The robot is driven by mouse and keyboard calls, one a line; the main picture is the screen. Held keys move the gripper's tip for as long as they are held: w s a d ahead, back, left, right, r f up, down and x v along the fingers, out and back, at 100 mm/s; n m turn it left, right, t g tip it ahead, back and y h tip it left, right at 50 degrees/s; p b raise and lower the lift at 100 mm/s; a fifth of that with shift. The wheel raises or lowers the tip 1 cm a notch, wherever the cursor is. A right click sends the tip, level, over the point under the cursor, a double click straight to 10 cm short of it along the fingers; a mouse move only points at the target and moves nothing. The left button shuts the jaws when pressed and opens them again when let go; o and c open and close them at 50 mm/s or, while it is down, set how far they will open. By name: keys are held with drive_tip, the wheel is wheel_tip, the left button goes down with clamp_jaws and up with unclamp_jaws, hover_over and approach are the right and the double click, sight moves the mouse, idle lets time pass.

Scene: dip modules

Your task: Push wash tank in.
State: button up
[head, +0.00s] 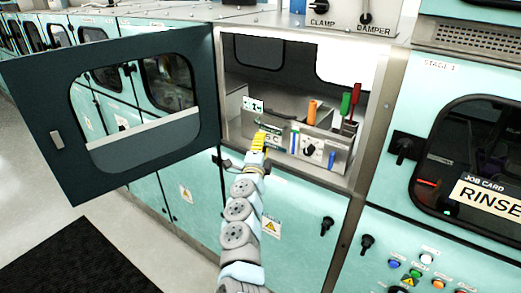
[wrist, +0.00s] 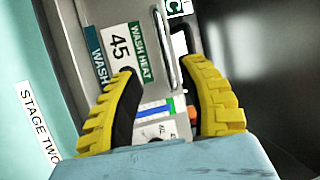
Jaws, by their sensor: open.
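The wash tank is the steel unit (head: 332,152) inside the open cabinet bay, with a knob and colored level strips on its front. In the wrist view its front (wrist: 75,40) carries a label (wrist: 122,45) reading "WASH HEAT 45", and a metal handle bar (wrist: 166,50) stands beside the label. My gripper (head: 259,138) is at the left part of the tank front. Its yellow fingers (wrist: 160,68) are open, spread to either side of the label and handle area, with nothing held. Whether the fingertips touch the tank cannot be told.
A dark door with a window (head: 110,165) hangs open on the left of the bay. Orange (head: 312,112), green (head: 346,104) and red (head: 356,95) upright parts show at the tank. A rinse cabinet (head: 400,185) is on the right. A dark mat (head: 75,255) lies on the floor.

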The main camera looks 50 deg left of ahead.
drive_tip(key=shift+v, duration=1.35)
drive_tip(key=shift+d, duration=0.1)
drive_tip(key=shift+r, duration=0.1)
